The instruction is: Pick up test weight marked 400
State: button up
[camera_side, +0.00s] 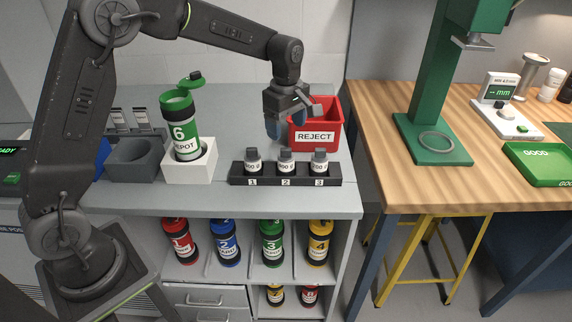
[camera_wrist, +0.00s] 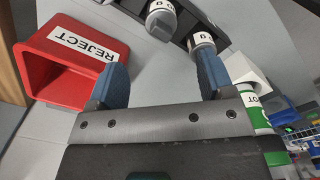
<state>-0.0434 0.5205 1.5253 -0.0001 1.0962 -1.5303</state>
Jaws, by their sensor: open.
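Three dark-capped weights stand upright in a black rack (camera_side: 240,181) with slots marked 1, 2 and 3. They are the slot 1 weight (camera_side: 253,166), slot 2 weight (camera_side: 286,165) and slot 3 weight (camera_side: 319,166). Each has a white label ending in what looks like "00 g"; the first digits are too small to read, so I cannot tell which is 400. My gripper (camera_side: 287,122) is open and empty, above and behind the rack. In the wrist view, my gripper's blue fingers (camera_wrist: 160,72) are apart, with two weights (camera_wrist: 161,20) (camera_wrist: 202,41) beyond them.
A red REJECT bin (camera_side: 329,112) stands close behind the rack, beside my gripper; it also shows in the wrist view (camera_wrist: 45,70). An open green tube marked 6 (camera_side: 181,125) stands in a white block (camera_side: 205,170) left of the rack. Several tubes fill the shelves below.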

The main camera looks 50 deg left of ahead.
aim_at(286, 156)
notch_tip(286, 156, down, 11)
jog(key=shift+s+r, duration=0.1)
dwell(0.4)
jog(key=c, duration=1.2)
jog(key=shift+r, duration=0.1)
jog(key=shift+c, duration=0.2)
